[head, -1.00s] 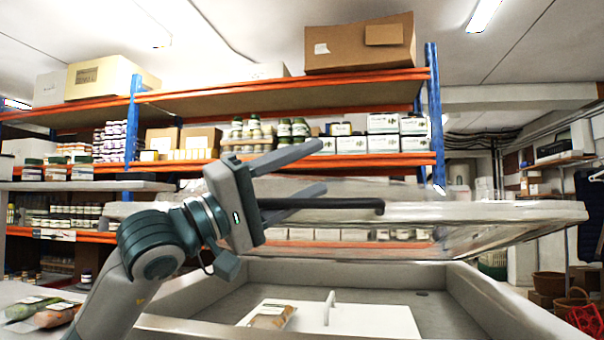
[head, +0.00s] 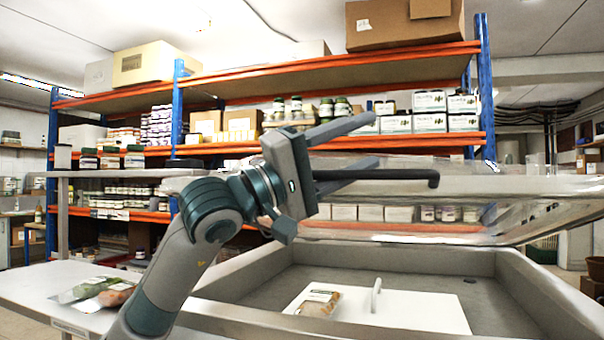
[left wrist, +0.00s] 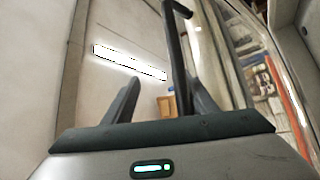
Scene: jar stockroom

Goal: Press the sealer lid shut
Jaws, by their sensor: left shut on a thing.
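The sealer's clear lid (head: 520,186) stands raised and tilted above the sealer body (head: 405,258), with a wide gap between them. A dark bar, the lid's handle (head: 400,177), sticks out along the lid's near side. My left gripper (head: 370,142) is shut on the handle, its fingers spread to either side of the bar. In the left wrist view the handle (left wrist: 177,45) runs between the fingers of my left gripper (left wrist: 163,77), nearer the right one. My right gripper is out of view.
A wrapped brown pack (head: 318,303) lies on a white plate (head: 420,315) in the sealer, beside a small upright tab. More packs (head: 92,290) lie on the table at left. Stocked shelves (head: 330,75) stand behind the sealer.

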